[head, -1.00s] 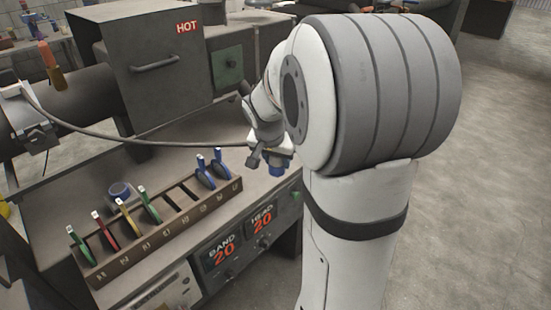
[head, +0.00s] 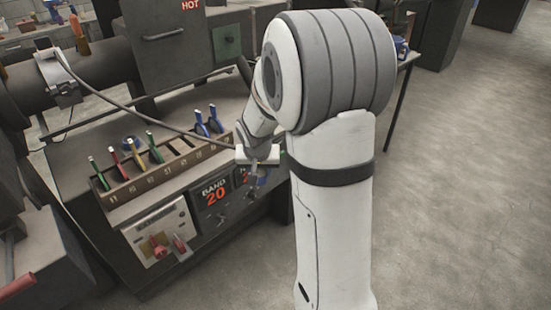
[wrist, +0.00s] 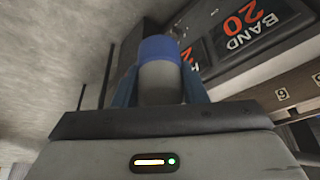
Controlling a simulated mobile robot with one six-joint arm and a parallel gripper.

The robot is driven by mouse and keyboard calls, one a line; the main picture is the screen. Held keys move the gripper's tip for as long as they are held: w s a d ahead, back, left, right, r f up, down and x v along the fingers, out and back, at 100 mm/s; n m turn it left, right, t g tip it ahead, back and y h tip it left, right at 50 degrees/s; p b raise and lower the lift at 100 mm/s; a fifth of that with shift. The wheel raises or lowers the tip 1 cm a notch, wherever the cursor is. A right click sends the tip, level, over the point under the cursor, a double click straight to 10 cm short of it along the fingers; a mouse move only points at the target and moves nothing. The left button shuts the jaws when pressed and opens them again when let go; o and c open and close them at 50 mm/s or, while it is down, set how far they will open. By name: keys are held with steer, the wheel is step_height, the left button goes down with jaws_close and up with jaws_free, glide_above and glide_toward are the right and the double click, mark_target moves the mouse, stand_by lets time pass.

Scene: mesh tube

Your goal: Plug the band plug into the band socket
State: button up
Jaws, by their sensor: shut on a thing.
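My gripper (head: 257,170) is in front of the bench's right front, near the HEAD display, and is shut on the band plug. In the wrist view the plug (wrist: 160,82) is a grey cylinder with a blue collar (wrist: 160,48), between the blue fingers. Its far end is hidden. A grey cable (head: 130,108) runs from the clamp on the pipe to my gripper. The band socket cannot be clearly made out. The BAND 20 display (head: 215,192) is left of my gripper, and a pale panel with red fittings (head: 160,222) is farther left.
A wooden rack (head: 150,182) with several coloured-handled tools stands along the bench's front edge. The dark HOT box (head: 170,60) and the pipe (head: 30,85) are behind. A grey block with a red handle (head: 30,265) is at lower left. Open floor (head: 450,200) lies to the right.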

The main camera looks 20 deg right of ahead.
steer(key=w+a+f+n+y, duration=0.1)
steer(key=w+a+f+n, duration=0.1)
steer(key=a+f+n, duration=0.2)
steer(key=a+f, duration=0.3)
steer(key=f, duration=0.2)
steer(key=shift+w+a+n+t+y, duration=0.15)
steer(key=shift+a+n+t+y, duration=0.15)
steer(key=shift+n+y, duration=0.1)
steer(key=shift+f, duration=0.1)
